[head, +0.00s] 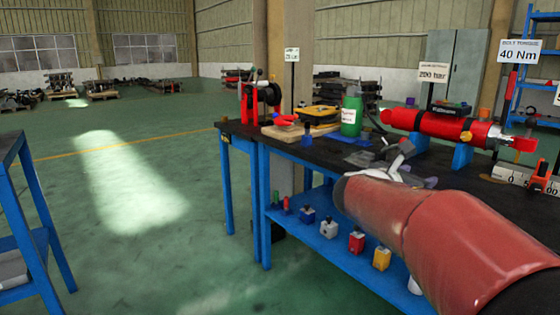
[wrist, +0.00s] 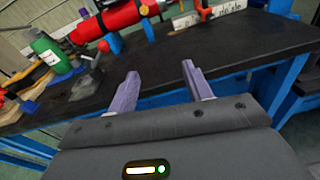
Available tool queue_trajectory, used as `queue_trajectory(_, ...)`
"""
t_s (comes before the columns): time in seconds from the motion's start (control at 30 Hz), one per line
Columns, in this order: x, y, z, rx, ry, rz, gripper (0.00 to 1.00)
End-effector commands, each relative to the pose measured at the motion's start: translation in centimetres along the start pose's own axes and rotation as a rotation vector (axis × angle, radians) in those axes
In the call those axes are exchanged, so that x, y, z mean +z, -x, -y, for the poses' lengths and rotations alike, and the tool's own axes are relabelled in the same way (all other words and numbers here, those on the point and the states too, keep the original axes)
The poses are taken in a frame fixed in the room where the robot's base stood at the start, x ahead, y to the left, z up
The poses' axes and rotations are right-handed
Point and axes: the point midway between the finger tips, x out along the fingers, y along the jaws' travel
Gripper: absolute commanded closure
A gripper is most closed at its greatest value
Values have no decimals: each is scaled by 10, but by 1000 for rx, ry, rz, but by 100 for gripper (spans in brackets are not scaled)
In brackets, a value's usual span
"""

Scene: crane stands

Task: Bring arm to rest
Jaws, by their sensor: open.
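My arm reaches in from the lower right of the head view, over the front edge of the dark-topped workbench (head: 330,162). My gripper shows in the wrist view (wrist: 157,88) with its two purple-grey fingers apart and nothing between them. In the head view my gripper is mostly hidden behind my red forearm. In the wrist view the fingers point at the bench's front edge and its dark top (wrist: 240,48).
On the bench stand a red cylinder (head: 435,125) on blue supports, a green bottle (head: 351,115), a yellow-black case (head: 302,124) and a red reel device (head: 262,97). Several small blocks sit on the lower blue shelf (head: 310,215). A blue rack (head: 25,220) stands left; open green floor (head: 140,240) lies between.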

Motion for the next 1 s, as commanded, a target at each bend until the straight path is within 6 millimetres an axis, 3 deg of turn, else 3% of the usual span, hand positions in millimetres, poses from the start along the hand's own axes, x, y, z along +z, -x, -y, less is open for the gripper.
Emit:
queue_trajectory(0.27, -27, 17, 48, -81, -304, -180, 50)
queue_trajectory(0.47, -63, 48, 93, -205, -661, -372, 50)
queue_trajectory(0.57, -89, 78, 119, -315, -917, -499, 50)
queue_trajectory(0.7, -133, 140, 151, -551, -1351, -694, 50)
queue_trajectory(0.9, -178, 219, 168, -919, -1837, -879, 50)
queue_trajectory(1.0, -189, 243, 170, -1055, -1977, -926, 50)
